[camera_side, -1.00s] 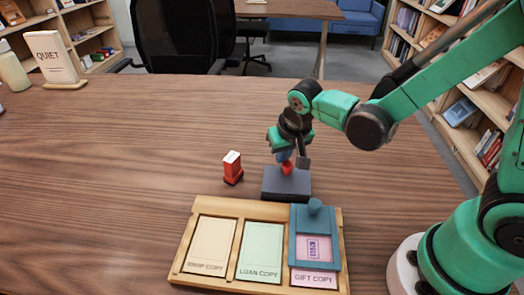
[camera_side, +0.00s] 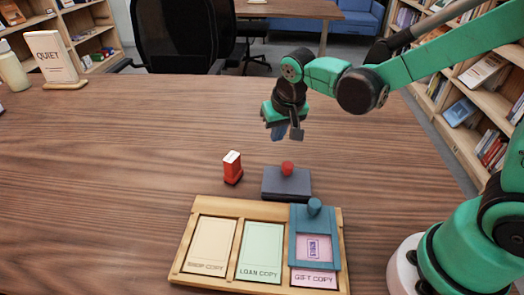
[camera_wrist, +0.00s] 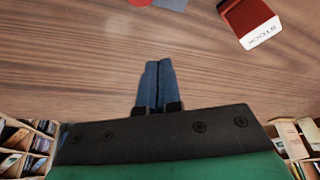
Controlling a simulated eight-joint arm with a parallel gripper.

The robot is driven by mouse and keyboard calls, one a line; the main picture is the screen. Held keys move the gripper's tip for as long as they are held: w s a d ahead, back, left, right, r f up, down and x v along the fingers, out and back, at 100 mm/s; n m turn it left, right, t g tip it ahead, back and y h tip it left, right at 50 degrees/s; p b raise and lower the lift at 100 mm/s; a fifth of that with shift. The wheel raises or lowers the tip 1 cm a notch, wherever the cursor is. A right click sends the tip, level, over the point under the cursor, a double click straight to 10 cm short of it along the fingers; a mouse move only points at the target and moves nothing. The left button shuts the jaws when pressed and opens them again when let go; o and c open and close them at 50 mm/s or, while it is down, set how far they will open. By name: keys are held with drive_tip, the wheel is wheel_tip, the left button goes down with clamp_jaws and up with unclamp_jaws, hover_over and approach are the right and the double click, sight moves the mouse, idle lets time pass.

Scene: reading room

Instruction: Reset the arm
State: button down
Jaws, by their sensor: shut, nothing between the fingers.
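My gripper (camera_side: 279,134) is shut and empty, raised above the table behind the dark grey block (camera_side: 286,186). Its blue fingers meet in the wrist view (camera_wrist: 157,84). A red knob (camera_side: 288,168) shows on the grey block; whether it is a separate piece I cannot tell. At the wrist view's top edge, the red knob (camera_wrist: 140,2) and grey block (camera_wrist: 172,4) are cut off.
A red block (camera_side: 232,168) stands left of the grey block; its white face reads "STOCK" in the wrist view (camera_wrist: 262,32). A wooden tray (camera_side: 228,285) holds three cards. A teal frame (camera_side: 296,228) with a knob lies over the gift copy card, around a printed mark.

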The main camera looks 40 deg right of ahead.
drive_tip(key=d+v, duration=0.1)
drive_tip(key=v, duration=0.5)
drive_tip(key=s+d+n+t+y, duration=0.1)
drive_tip(key=s+n+t, duration=0.2)
drive_tip(key=s, duration=0.4)
drive_tip(key=shift+s+r+n, duration=0.25)
drive_tip(key=shift+n, duration=0.05)
idle(0.6)
